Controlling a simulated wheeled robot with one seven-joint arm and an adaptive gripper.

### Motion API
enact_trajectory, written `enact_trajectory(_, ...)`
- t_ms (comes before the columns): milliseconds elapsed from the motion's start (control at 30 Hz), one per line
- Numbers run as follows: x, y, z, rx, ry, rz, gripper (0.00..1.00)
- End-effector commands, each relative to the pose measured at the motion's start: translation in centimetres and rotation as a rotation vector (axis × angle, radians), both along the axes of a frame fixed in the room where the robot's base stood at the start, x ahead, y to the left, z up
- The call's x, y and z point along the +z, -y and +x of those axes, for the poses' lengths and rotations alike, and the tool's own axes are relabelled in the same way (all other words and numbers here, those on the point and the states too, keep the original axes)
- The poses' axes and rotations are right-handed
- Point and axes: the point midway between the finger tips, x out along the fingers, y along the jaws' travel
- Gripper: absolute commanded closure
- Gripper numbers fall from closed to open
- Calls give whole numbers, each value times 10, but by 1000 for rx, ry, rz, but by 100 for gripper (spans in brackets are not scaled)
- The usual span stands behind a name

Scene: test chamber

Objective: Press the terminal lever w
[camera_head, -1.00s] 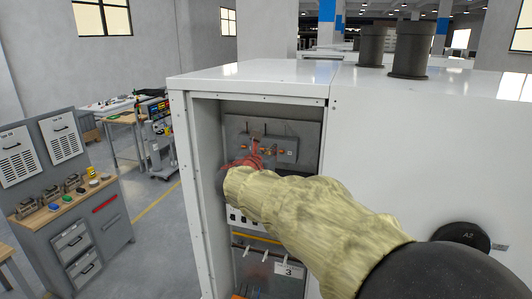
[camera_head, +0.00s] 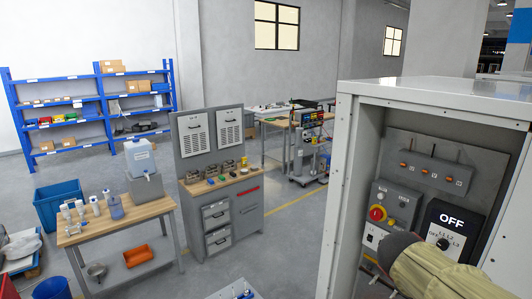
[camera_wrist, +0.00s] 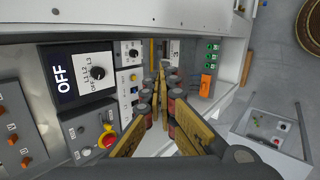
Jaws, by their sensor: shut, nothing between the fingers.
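A grey terminal box (camera_head: 432,172) with several orange parts and thin upright rods is on the back wall of the open cabinet. The orange parts also show at the left edge of the wrist view (camera_wrist: 12,137). Their labels are too small to read, so I cannot tell which is lever w. My gripper (camera_wrist: 159,77) is shut and empty, with its yellowish fingers pointing along the lower part of the cabinet, apart from the terminal box. In the head view, my sleeved arm hides most of it.
A black OFF switch plate (camera_head: 453,228) with a rotary knob and a grey box with a red-and-yellow button (camera_head: 377,213) sit below the terminal box. The cabinet's side wall (camera_head: 345,190) bounds the opening. A workbench (camera_head: 222,188) stands left, with clear floor between.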

Motion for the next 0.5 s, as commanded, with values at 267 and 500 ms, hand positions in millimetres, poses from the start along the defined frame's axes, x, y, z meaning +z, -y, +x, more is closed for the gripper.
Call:
enact_trajectory(267, -129, -100, -81, -367, 188, 484, 100)
enact_trajectory(500, -202, -166, -123, -508, 250, 754, 100)
